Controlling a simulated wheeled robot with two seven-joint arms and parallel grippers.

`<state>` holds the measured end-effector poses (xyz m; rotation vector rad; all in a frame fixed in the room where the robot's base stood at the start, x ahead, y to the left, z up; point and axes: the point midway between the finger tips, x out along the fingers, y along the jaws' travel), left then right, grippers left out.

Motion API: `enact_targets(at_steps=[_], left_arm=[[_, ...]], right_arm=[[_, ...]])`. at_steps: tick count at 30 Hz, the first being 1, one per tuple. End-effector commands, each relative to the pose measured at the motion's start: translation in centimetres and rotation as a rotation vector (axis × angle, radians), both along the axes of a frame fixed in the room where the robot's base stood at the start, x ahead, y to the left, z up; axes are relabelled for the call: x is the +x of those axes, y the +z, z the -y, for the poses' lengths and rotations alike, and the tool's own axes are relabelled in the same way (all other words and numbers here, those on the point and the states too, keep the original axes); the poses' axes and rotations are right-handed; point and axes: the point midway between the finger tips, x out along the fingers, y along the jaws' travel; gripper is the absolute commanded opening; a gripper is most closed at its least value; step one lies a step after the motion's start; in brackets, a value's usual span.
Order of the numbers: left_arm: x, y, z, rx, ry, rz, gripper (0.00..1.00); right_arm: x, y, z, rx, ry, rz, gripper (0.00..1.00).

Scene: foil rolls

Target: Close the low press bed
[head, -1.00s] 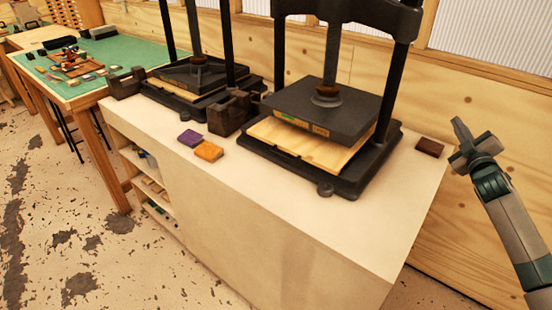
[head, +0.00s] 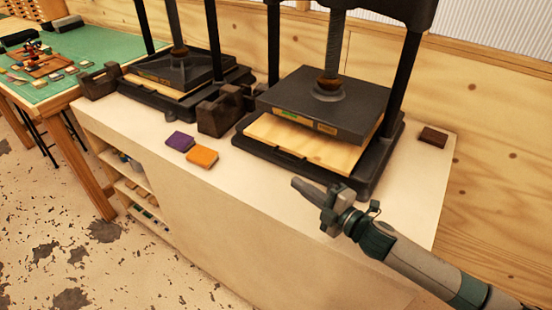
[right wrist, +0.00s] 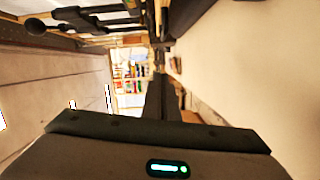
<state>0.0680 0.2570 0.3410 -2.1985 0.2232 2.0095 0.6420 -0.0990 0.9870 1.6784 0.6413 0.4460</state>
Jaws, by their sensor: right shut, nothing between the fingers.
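Two black presses stand on a cream cabinet. The nearer press has a light wooden bed (head: 310,143) jutting out at the front under its dark platen (head: 322,105). The farther press at the left has its bed (head: 165,86) mostly under its platen. I cannot tell which one the task calls low. My right gripper (head: 303,186) is shut and empty, in front of the nearer press's bed and apart from it. In the right wrist view the dark fingers (right wrist: 157,98) point along the cabinet. My left gripper is not in view.
A purple block (head: 180,141) and an orange block (head: 202,158) lie on the cabinet top (head: 240,180) near its front edge. A dark brown block (head: 433,137) lies right of the press. A dark holder (head: 220,112) stands between the presses. A green-topped table (head: 60,90) is at the left.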

Motion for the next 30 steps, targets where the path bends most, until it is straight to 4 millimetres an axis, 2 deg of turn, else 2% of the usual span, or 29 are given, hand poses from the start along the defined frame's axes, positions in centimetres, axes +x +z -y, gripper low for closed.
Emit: enact_targets(at_steps=[11, 17, 23, 30], left_arm=[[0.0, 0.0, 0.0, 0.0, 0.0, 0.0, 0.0], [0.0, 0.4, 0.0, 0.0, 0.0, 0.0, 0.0], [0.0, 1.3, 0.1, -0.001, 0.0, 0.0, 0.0], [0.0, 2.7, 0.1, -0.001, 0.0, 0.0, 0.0]], right_arm=[[-0.1, 0.0, -0.2, -0.001, 0.003, 0.0, 0.0], [0.5, 0.1, -0.7, 0.001, 0.003, 0.0, 0.0], [2.3, 0.1, -2.2, 0.001, 0.003, 0.0, 0.0], [5.3, 0.0, -4.7, 0.001, 0.002, 0.0, 0.0]])
